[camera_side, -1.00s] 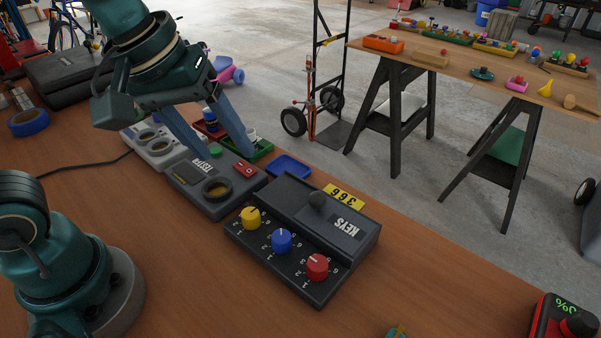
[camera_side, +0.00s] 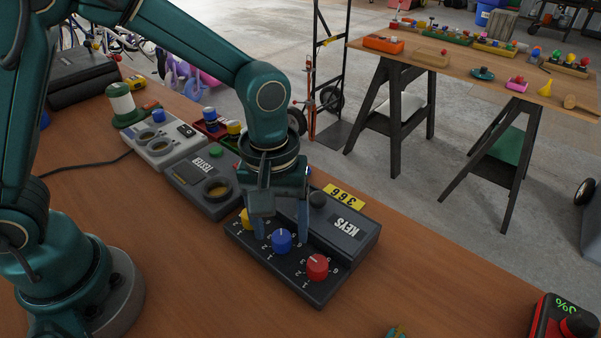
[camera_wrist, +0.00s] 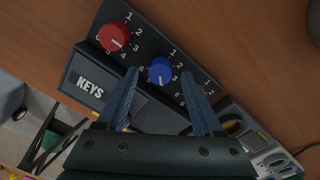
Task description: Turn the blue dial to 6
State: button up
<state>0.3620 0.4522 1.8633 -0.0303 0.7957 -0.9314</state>
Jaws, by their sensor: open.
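The blue dial (camera_side: 281,241) is the middle one of three on the dark KEYS box (camera_side: 318,290). It also shows in the wrist view (camera_wrist: 159,69), with its white mark towards the raised KEYS part. The exact number it marks is too small to tell. My gripper (camera_side: 281,232) points down over the box and is open. In the wrist view, its two blue fingers (camera_wrist: 159,75) lie on either side of the blue dial, apart from it. A red dial (camera_side: 317,267) sits to its right; a yellow dial (camera_side: 245,219) to its left is partly hidden by a finger.
A grey TESTER box (camera_side: 200,190) stands close on the left. Bare wooden table (camera_side: 190,280) lies in front.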

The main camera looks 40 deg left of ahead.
jog(key=shift+f, duration=0.4)
grip_shut()
jog(key=shift+m, duration=0.3)
